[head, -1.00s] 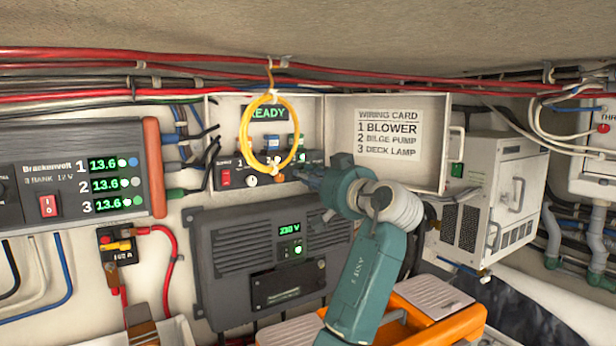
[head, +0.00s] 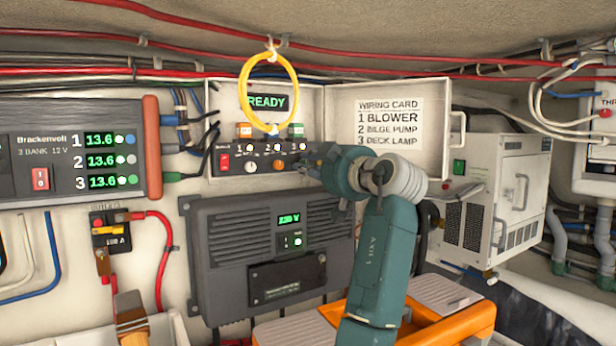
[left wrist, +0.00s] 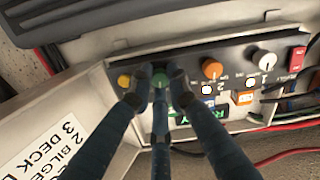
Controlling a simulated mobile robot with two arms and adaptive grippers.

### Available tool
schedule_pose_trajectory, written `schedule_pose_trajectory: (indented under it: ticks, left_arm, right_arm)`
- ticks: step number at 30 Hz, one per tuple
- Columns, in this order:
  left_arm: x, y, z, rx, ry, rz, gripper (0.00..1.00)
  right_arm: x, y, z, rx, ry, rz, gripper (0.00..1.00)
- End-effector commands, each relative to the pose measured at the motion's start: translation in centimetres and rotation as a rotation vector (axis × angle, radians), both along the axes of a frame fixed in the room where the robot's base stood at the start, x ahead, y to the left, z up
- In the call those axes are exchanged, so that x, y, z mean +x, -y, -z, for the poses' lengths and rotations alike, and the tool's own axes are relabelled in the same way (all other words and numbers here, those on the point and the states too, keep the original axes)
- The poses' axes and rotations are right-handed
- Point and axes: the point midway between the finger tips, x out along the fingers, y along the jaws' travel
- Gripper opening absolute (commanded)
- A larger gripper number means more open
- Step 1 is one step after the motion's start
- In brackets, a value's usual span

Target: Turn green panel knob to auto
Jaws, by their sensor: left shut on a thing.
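The green knob (left wrist: 160,80) sits on the dark control panel (left wrist: 190,58), which appears upside down in the left wrist view. My left gripper (left wrist: 158,82) is shut on this knob, its fingers around it. In the head view my left gripper (head: 308,166) is at the right end of the same panel (head: 233,152) and hides the green knob. An orange knob (left wrist: 212,69) and a white knob (left wrist: 263,60) are beside it. The knob's pointer and the position labels around it cannot be read. My right gripper is not in view.
A yellow cable loop (head: 244,90) hangs in front of the panel box and its READY display (head: 268,102). The open lid (head: 388,130) with the wiring card is to the right. A red rocker switch (head: 224,162) and a yellow button (left wrist: 124,80) are also on the panel.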

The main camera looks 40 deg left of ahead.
Motion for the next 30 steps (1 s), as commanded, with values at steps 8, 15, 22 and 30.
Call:
schedule_pose_trajectory:
  ticks: [8, 15, 22, 30]
  left_arm:
    - [-0.04, 0.04, -0.05, -0.035, 0.129, 0.0, 0.0]
    - [-0.03, 0.04, -0.14, -0.047, 0.172, 0.001, 0.0]
    - [-0.04, 0.04, -0.18, -0.048, 0.176, 0.001, 0.0]
    - [-0.04, 0.04, -0.17, -0.048, 0.175, 0.001, 0.35]
  right_arm:
    - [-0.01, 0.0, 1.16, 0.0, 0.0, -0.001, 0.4]
    - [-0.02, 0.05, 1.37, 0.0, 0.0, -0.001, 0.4]
    - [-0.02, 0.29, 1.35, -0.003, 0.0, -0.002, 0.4]
    - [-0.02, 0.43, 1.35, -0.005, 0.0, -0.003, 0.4]
